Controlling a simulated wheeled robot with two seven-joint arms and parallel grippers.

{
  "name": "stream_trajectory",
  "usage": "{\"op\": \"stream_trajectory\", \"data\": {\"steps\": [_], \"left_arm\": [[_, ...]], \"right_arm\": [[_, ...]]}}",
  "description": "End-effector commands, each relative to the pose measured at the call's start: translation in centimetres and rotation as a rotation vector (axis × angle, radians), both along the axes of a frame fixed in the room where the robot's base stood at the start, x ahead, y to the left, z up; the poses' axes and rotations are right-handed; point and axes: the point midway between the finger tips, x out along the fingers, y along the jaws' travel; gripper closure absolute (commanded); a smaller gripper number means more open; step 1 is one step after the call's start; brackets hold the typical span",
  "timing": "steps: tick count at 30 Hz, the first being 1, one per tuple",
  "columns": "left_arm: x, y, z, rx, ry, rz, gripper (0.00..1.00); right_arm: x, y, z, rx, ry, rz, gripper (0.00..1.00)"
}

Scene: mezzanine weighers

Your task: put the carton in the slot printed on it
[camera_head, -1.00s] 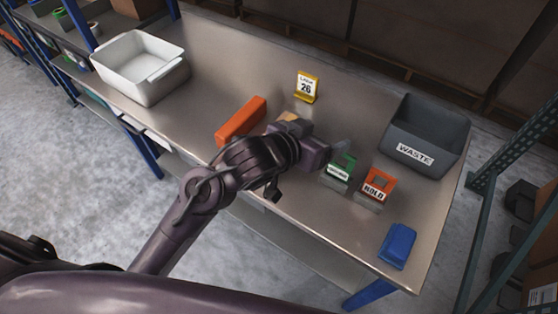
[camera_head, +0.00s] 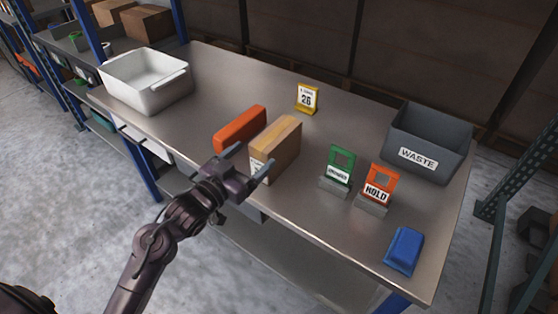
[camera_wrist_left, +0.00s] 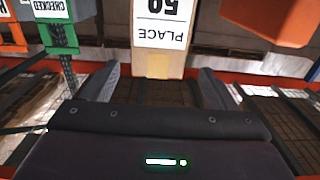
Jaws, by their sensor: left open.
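The tan carton (camera_head: 280,148) stands upright on the steel table near its front edge. In the left wrist view the carton (camera_wrist_left: 160,62) shows a white label reading PLACE upside down, with a number cut by the frame edge. My left gripper (camera_head: 248,161) is open and empty in front of the carton. In the left wrist view its fingers (camera_wrist_left: 160,84) point toward the carton, which appears between and beyond the tips. One finger overlaps the carton's lower front in the head view. My right gripper is not in view.
An orange block (camera_head: 240,129) lies close left of the carton. A green CHECKED stand (camera_head: 341,158) and an orange HOLD stand (camera_head: 381,182) are to the right. A yellow card (camera_head: 307,97), grey WASTE bin (camera_head: 432,132), blue item (camera_head: 403,250) and white tub (camera_head: 160,98) are also on the table.

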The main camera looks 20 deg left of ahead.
Motion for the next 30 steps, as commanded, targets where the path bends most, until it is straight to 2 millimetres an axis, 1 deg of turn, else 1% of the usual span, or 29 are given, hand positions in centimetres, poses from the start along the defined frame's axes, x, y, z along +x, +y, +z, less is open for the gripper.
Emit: {"op": "stream_trajectory", "data": {"steps": [3,11,15,18,21,27,28,30], "left_arm": [[0.8,-0.2,0.2,-0.006,-0.013,-0.004,0.20],[3.5,-1.4,0.2,-0.007,-0.011,-0.005,0.20],[5.5,-2.5,0.0,-0.008,-0.011,-0.004,0.20],[6.6,-2.8,-0.1,-0.006,-0.011,-0.003,0.20],[7.1,-3.0,-0.2,-0.005,-0.010,-0.003,0.20],[7.2,-3.0,-0.2,-0.004,-0.009,-0.004,0.20],[7.2,-3.0,-0.2,-0.004,-0.009,-0.004,0.23],[7.1,-3.0,-0.2,-0.004,-0.009,-0.004,0.32]], "right_arm": [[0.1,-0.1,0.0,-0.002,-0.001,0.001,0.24],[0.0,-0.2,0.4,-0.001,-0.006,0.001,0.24],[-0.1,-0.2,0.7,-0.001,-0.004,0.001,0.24],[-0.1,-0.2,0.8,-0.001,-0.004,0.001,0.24],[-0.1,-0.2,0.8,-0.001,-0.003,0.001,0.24],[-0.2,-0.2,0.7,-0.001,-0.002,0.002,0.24],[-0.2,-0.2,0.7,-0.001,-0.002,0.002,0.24],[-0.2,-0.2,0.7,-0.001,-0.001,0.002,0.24]]}}
